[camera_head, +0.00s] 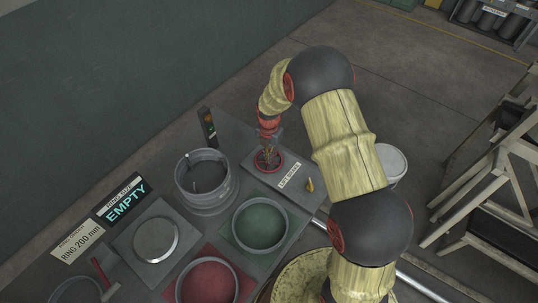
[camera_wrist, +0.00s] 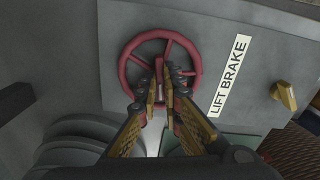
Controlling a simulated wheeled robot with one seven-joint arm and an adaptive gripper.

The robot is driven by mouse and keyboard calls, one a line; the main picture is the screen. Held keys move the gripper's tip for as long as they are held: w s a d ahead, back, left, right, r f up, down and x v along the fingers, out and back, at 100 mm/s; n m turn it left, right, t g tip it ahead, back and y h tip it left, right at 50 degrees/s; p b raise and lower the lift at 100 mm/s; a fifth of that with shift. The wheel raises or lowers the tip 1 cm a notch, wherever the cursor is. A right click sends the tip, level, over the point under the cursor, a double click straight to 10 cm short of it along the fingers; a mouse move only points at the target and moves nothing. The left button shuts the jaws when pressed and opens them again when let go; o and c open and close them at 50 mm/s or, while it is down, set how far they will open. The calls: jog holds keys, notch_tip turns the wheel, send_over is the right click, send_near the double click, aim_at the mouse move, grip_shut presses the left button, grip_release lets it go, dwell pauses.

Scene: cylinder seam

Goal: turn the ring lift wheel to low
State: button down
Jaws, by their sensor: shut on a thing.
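The wheel is a red spoked handwheel (camera_wrist: 197,53) on a grey panel, seen from above in the wrist view. It also shows in the head view (camera_head: 258,156), mostly behind my gripper. My gripper (camera_wrist: 166,92) is over the wheel's centre, with its two fingers shut on a red part at the hub. In the head view my gripper (camera_head: 268,150) points down onto the wheel. A label reading LIFT BRAKE (camera_wrist: 230,76) lies right of the wheel, with a brass-coloured lever (camera_wrist: 284,95) beyond it. No low mark is readable.
A grey cylindrical vessel (camera_head: 206,196) stands left of the wheel panel. Green (camera_head: 260,224) and red (camera_head: 208,281) round bins sit in front. A sign reading EMPTY (camera_head: 126,202) and a small post with lights (camera_head: 208,128) stand nearby. A white bucket (camera_head: 392,161) is at right.

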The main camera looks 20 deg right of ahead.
jog(key=shift+n, duration=1)
jog(key=shift+w, duration=0.1)
jog(key=c, duration=2)
grip_release()
jog(key=shift+o, duration=0.2)
notch_tip(320, 180, up, 12)
